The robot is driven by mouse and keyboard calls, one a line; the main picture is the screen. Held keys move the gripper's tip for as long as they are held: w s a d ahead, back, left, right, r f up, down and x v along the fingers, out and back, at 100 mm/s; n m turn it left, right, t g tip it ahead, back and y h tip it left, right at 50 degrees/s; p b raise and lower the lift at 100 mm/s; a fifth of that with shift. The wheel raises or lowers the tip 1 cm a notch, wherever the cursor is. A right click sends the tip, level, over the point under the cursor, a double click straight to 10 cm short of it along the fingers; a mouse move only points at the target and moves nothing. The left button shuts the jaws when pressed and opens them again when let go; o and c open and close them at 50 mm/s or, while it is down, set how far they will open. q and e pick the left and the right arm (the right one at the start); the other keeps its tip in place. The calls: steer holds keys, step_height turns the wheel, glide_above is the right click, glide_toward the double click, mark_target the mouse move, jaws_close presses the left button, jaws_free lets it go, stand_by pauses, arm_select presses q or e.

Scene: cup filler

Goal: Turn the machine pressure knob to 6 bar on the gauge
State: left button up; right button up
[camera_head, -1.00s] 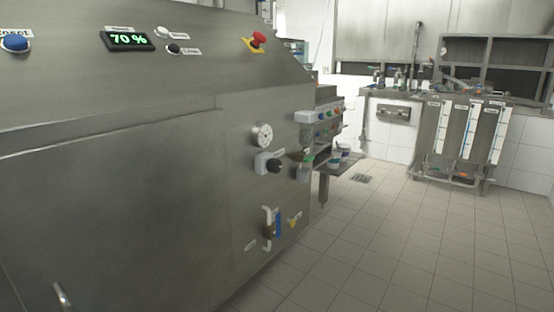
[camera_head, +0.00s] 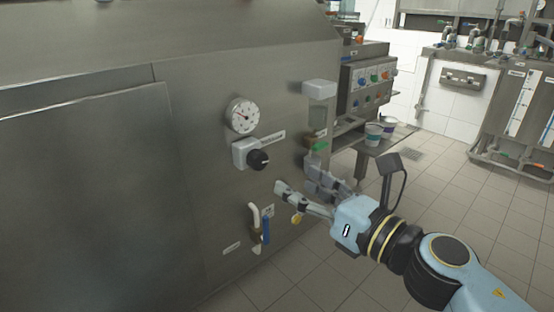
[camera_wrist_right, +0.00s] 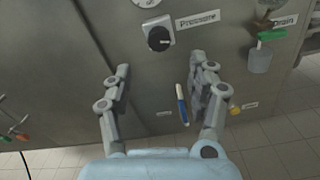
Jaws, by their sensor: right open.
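The pressure knob (camera_head: 258,159) is black and sits on a pale grey box on the front of the steel machine. The white round gauge (camera_head: 242,115) is just above it; its reading is too small to tell. My right gripper (camera_head: 298,186) is open and empty, below and to the right of the knob, apart from it. In the right wrist view, the knob (camera_wrist_right: 159,38) is beyond the open fingers (camera_wrist_right: 163,78), beside the "Pressure" label. The gauge (camera_wrist_right: 146,2) is mostly cut off at the top edge there. My left gripper is not in view.
A blue-handled valve (camera_head: 266,230) is on the panel below the knob. A green-handled drain tap (camera_head: 319,146) sticks out to the right of the knob. Cups (camera_head: 374,133) stand on a shelf farther right. The tiled floor at right is clear.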

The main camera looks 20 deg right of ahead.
mark_target(262, 162)
steer(key=x, duration=0.9)
steer(key=shift+w+a+f+p, duration=0.1)
steer(key=shift+w+a+p, duration=0.1)
steer(key=shift+w+p, duration=0.15)
steer(key=shift+w+a, duration=0.1)
steer(key=shift+w, duration=0.15)
steer(key=c, duration=1.1)
steer(key=shift+c, duration=0.2)
